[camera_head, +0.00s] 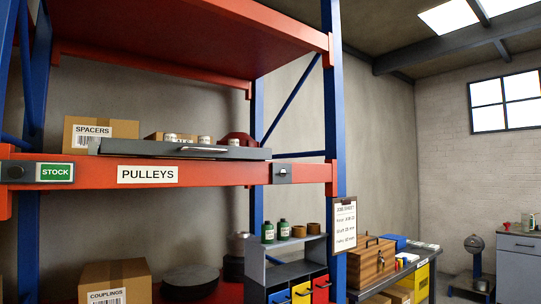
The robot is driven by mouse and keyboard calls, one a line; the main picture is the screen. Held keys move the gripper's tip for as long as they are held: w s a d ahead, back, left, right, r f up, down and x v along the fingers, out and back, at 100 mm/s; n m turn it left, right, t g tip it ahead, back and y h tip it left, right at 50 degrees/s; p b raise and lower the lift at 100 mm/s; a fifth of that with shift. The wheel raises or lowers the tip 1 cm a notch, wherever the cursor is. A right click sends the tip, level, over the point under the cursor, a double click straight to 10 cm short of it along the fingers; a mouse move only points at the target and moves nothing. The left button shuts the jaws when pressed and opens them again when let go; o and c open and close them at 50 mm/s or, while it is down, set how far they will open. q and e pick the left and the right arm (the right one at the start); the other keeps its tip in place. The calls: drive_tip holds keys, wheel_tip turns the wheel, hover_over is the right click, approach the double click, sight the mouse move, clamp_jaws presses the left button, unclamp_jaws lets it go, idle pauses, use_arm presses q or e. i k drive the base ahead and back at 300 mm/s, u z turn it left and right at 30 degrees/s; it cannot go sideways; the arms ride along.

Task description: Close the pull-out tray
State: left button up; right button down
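The pull-out tray (130,149) is a grey, shallow tray on the red shelf beam marked PULLEYS. It has a silver bar handle (205,149) on its front. Its front stands above the beam; I cannot tell how far it is pulled out. Several small pale cylinders and a red rounded part (238,138) show behind its front edge. Neither of my grippers is in view, and nothing touches the handle.
The blue and red rack (333,110) frames the tray. A SPACERS box (88,128) stands behind it at left. A small grey latch-like block (282,173) is on the beam at right. A workbench with a wooden chest (371,262) stands at lower right.

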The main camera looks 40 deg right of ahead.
sight(108, 147)
drive_tip(key=u, duration=0.15)
drive_tip(key=k, duration=0.4)
drive_tip(key=z, duration=1.15)
drive_tip(key=i, duration=1.45)
drive_tip(key=u, duration=0.65)
